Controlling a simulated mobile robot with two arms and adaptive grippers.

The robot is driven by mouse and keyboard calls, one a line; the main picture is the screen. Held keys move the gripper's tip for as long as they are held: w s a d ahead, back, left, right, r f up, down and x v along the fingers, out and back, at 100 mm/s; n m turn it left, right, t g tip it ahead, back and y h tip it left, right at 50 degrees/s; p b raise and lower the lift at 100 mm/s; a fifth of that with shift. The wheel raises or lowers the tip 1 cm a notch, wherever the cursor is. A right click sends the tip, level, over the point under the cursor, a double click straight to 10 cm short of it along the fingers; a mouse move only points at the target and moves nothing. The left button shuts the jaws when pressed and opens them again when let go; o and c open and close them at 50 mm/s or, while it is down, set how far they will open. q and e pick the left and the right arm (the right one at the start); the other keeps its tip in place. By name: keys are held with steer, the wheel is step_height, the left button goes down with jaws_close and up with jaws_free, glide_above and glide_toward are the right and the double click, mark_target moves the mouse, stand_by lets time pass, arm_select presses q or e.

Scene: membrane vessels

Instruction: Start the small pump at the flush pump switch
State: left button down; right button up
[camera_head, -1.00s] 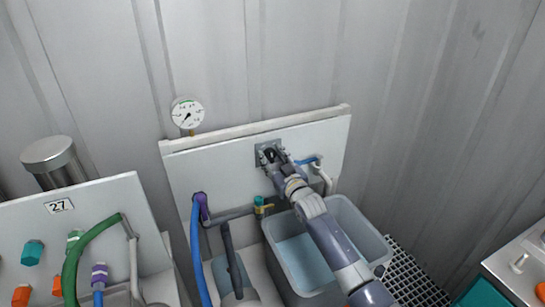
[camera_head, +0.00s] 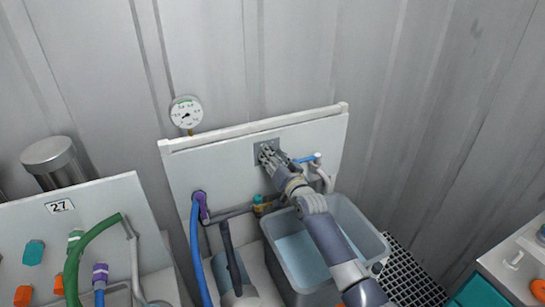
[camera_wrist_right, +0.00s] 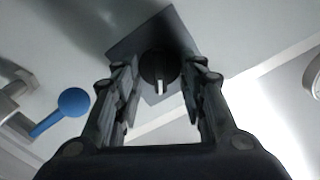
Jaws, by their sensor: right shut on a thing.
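The flush pump switch is a black rotary knob (camera_wrist_right: 159,70) with a white mark, on a grey square plate (camera_head: 259,157) on the white panel. In the wrist view, the plate (camera_wrist_right: 140,45) appears turned and the white mark points down the picture. My right gripper (camera_head: 268,155) is at the plate, its fingers hiding most of the knob in the head view. In the wrist view, my right gripper (camera_wrist_right: 160,82) has one finger on either side of the knob and is shut on it. My left gripper is not in view.
A blue-handled valve (camera_head: 305,159) sits close to the right of my gripper. A grey tub (camera_head: 345,248) of water stands below my forearm. A round gauge (camera_head: 187,112) sits above the panel. A blue hose (camera_head: 199,255) hangs at the left.

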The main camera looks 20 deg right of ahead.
stand_by(0.5)
steer(key=o, duration=1)
steer(key=s, duration=1.2)
